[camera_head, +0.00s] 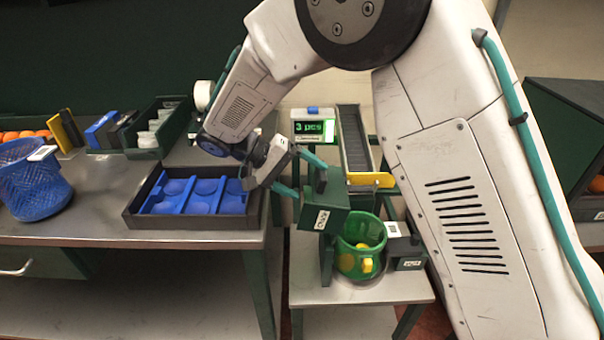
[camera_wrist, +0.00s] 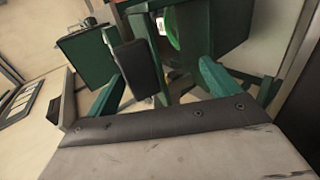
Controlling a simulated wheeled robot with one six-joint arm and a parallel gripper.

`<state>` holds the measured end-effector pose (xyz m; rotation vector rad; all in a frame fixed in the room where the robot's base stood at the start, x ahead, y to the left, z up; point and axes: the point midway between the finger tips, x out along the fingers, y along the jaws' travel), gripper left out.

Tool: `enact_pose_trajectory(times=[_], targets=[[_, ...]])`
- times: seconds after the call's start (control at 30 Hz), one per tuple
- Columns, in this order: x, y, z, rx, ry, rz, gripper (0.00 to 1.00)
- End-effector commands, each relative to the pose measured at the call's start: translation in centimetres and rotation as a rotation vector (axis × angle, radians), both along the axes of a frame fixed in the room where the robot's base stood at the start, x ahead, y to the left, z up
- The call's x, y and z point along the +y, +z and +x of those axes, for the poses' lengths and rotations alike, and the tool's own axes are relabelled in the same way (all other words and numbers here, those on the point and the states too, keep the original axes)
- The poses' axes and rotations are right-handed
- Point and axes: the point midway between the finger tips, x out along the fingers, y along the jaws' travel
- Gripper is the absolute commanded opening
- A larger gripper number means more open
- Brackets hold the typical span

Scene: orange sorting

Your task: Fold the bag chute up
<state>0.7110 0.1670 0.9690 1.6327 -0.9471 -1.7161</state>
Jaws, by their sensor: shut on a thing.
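The dark green bag chute (camera_head: 335,205), with a white label, stands on the small side table, above and beside a green bag (camera_head: 362,243) with yellow items. My gripper (camera_head: 302,174) is at the chute's upper left, its teal fingers around a dark grip piece (camera_head: 321,179). In the wrist view my gripper (camera_wrist: 162,74) has its fingers apart on either side of that dark piece (camera_wrist: 137,68). Dark green parts of the chute (camera_wrist: 222,28) and a sliver of the green bag (camera_wrist: 171,25) show beyond. The exact contact of the fingers is partly hidden.
A black roller conveyor (camera_head: 356,145) with a yellow end and a green display (camera_head: 312,130) reading "3 pcs" stand behind. A dark tray with blue cups (camera_head: 240,207) lies on the bench left. A blue basket (camera_head: 33,185) stands farther left. My arm covers the right.

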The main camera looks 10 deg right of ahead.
Motion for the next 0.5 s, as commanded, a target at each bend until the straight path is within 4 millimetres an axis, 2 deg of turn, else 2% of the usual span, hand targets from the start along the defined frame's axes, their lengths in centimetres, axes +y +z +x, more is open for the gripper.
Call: enact_pose_trajectory(times=[0.03,0.3,0.37,0.4,0.5], targets=[[0.0,-0.6,-0.3,0.011,-0.003,0.004,0.70],[0.2,-0.6,-0.3,0.010,0.000,0.004,0.67],[0.5,-0.4,-0.3,0.009,0.001,0.004,0.64],[0.9,-0.1,-0.2,0.009,0.001,0.004,0.60],[2.1,0.8,-0.1,0.007,0.003,0.004,0.59]])
